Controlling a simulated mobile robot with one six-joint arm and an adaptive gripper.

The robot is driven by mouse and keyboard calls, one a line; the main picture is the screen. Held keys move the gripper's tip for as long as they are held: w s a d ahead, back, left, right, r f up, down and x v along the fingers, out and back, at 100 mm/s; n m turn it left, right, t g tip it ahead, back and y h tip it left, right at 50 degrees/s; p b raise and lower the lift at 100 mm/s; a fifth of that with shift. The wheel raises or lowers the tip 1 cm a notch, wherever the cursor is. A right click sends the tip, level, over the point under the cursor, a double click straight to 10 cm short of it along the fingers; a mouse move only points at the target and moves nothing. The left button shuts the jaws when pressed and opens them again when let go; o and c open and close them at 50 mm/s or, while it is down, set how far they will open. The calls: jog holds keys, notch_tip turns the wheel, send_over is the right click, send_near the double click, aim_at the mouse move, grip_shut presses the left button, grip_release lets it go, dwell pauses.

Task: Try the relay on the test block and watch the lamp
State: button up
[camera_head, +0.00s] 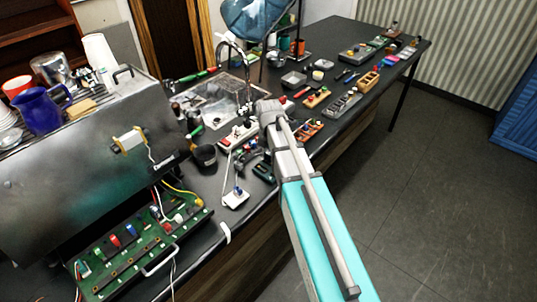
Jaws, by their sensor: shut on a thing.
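My arm reaches in from the lower right, and my dark gripper (243,172) hangs over the front edge of the bench, pointing down. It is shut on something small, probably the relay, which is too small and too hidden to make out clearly. Just below the fingertips is a small white block (234,201) with a blue part on top, likely the test block. I cannot tell whether the blue part is seated in it or touches the fingers. No lit lamp can be made out there.
A green circuit board (136,245) with wires lies left, before the steel brewer housing (70,150). A white strip (238,135) and several trays stand behind. Floor at right is clear.

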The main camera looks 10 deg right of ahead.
jog(key=shift+f, duration=0.3)
dwell(0.9)
dwell(1.6)
jog(key=o, duration=1.1)
jog(key=shift+r, duration=0.15)
